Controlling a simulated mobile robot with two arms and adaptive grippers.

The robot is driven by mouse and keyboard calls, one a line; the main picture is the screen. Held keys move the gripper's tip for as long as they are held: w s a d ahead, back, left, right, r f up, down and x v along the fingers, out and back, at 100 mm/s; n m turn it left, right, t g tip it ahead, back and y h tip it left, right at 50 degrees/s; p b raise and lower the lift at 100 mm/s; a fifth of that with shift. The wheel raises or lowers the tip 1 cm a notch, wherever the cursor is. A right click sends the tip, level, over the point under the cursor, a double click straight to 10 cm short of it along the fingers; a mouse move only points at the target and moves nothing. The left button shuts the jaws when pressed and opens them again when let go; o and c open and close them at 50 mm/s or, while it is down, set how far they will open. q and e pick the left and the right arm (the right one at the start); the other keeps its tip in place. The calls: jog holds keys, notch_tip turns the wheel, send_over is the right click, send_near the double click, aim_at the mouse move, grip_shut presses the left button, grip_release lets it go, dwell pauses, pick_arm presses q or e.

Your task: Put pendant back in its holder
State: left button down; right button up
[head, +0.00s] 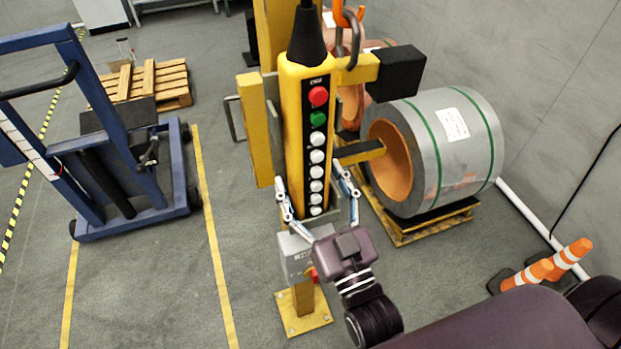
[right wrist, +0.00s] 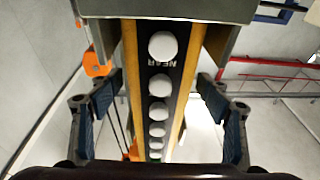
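The yellow pendant (head: 291,150) hangs upright in the middle of the head view, with a red, a green and several white buttons on its black face. It also shows in the right wrist view (right wrist: 132,75). My right gripper (head: 313,180) is open, with one finger on each side of the pendant's lower part. In the right wrist view, gaps show between the fingers and the pendant. A grey bracket, apparently the holder (right wrist: 165,8), crosses the pendant's lower end, with side plates beside it. Whether the pendant is seated is unclear. My left gripper is out of view.
A grey box (head: 296,256) on a yellow-based post stands below the pendant. A large metal coil (head: 470,150) lies on a pallet at right. A blue cart (head: 130,225) stands at left. Orange-striped cones (head: 528,274) are at lower right. Floor between cart and post is clear.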

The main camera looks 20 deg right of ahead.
jog(key=shift+f, duration=0.2)
jog(key=shift+s, duration=0.2)
jog(key=v, duration=1.2)
jog(key=s+a+f+g, duration=0.1)
jog(key=f+g, duration=0.2)
jog(key=f, duration=1)
jog(key=s+a+f+n+g+y, duration=0.1)
jog(key=f+g, duration=0.2)
jog(key=f, duration=0.9)
jog(key=s+a+f+g, duration=0.15)
jog(key=f+g, duration=0.25)
jog(key=f, duration=0.9)
jog(key=s+d+f+g+h, duration=0.15)
jog(key=s+f, duration=0.25)
jog(key=f, duration=0.4)
jog(key=s+d+f+g+y, duration=0.1)
jog(key=s+d+f+g, duration=0.2)
jog(key=s+f, duration=0.3)
jog(key=s+d+f+g+h, duration=0.2)
jog(key=s+d+f+g, duration=0.3)
jog(key=s+d+f, duration=0.3)
jog(key=s+f, duration=0.2)
jog(key=s, duration=0.1)
jog(key=shift+s+f, duration=0.15)
jog(key=shift+s, duration=0.1)
jog(key=shift+d, duration=0.1)
